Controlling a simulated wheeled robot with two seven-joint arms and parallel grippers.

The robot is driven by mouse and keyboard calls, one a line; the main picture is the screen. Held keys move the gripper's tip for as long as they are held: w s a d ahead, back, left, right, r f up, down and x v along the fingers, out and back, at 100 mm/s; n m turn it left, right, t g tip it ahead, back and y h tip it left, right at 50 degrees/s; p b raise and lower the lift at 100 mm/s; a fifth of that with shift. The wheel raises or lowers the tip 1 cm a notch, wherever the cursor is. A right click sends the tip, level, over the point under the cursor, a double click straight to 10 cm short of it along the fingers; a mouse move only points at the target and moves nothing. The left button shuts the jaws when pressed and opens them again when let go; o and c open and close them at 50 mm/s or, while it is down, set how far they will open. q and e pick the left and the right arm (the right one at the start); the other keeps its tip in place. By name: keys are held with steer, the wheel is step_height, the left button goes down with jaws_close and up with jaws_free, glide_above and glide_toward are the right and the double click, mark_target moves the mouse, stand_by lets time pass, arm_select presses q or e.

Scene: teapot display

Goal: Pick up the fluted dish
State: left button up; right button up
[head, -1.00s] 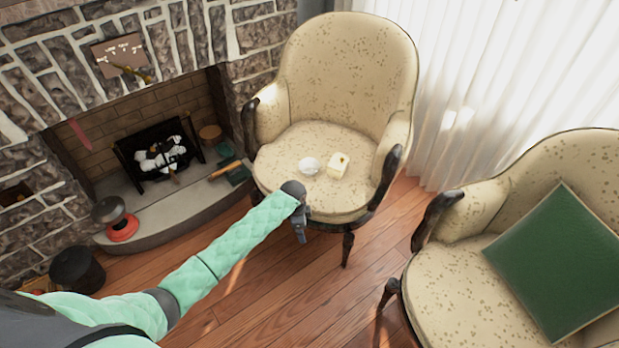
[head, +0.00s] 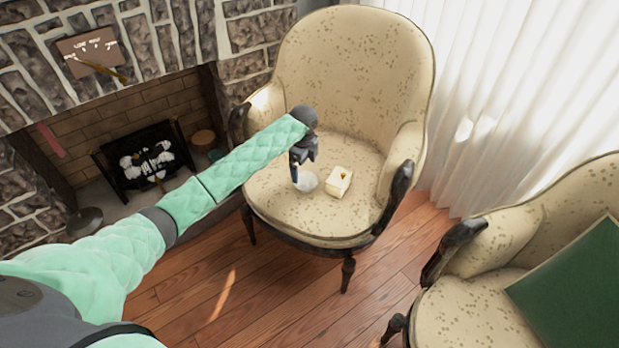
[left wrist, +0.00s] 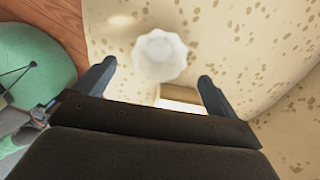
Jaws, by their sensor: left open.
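The fluted dish (head: 307,183) is small, white and scalloped. It rests on the seat of the speckled cream armchair (head: 275,208). In the left wrist view the dish (left wrist: 160,55) lies beyond the fingertips, roughly centred between them. My left gripper (head: 303,180) is open and above the seat, right by the dish, partly covering it in the head view. I cannot tell the exact height over the dish. My right gripper is not in view.
A cream block-like item (head: 339,182) sits on the seat just right of the dish; its edge (left wrist: 182,97) shows in the wrist view. The chair's arms and backrest enclose the seat. A second armchair (head: 470,305) stands at lower right, and a fireplace (head: 150,150) at left.

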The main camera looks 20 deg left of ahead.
mark_target(306, 187)
arm_select(q)
steer(key=shift+d+f, duration=0.2)
steer(key=shift+f, duration=3.6)
steer(key=c, duration=1)
